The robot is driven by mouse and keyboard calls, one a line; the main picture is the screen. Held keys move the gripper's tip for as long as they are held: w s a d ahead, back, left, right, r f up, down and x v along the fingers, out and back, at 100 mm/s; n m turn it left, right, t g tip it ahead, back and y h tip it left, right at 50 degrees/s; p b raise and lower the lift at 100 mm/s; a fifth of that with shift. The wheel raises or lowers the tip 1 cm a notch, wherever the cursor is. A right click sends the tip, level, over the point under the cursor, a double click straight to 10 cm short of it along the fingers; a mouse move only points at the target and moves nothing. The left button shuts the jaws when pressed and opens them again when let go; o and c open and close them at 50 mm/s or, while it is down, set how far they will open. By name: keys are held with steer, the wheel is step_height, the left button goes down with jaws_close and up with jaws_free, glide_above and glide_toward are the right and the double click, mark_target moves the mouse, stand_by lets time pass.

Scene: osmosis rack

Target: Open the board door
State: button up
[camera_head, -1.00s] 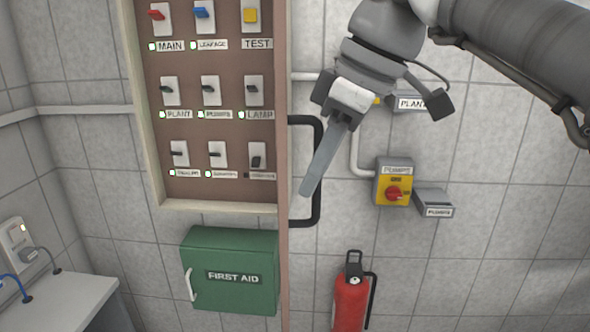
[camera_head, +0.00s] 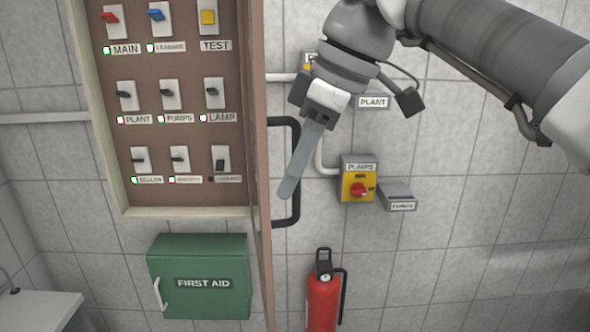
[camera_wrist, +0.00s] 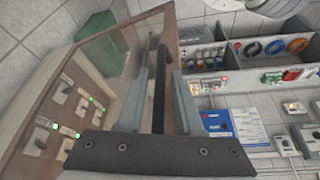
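The brown board door (camera_head: 262,200) shows nearly edge-on in the head view, swung out from the switch board (camera_head: 192,128), whose switches are uncovered. Its black bar handle (camera_head: 294,170) stands out to the right of the door edge. My gripper (camera_head: 288,192) points down in front of the handle in the head view. In the wrist view the handle (camera_wrist: 158,85) runs between my two pale fingers, with narrow gaps seen on both sides, so the gripper (camera_wrist: 160,85) looks open around it. The door's see-through panel (camera_wrist: 115,80) lies left of the fingers. Contact with the handle cannot be told.
A green first aid box (camera_head: 200,280) hangs below the board. A red extinguisher (camera_head: 322,300) and a yellow pumps switch (camera_head: 358,182) are on the wall to the right. The wrist view shows shelf bins (camera_wrist: 210,60) and a blue-white sheet (camera_wrist: 218,125) on a worktop.

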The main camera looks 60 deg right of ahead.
steer(key=shift+o, duration=0.4)
steer(key=p+v, duration=0.7)
steer(key=v, duration=1)
steer(key=shift+r+p, duration=0.25)
steer(key=shift+p, duration=0.05)
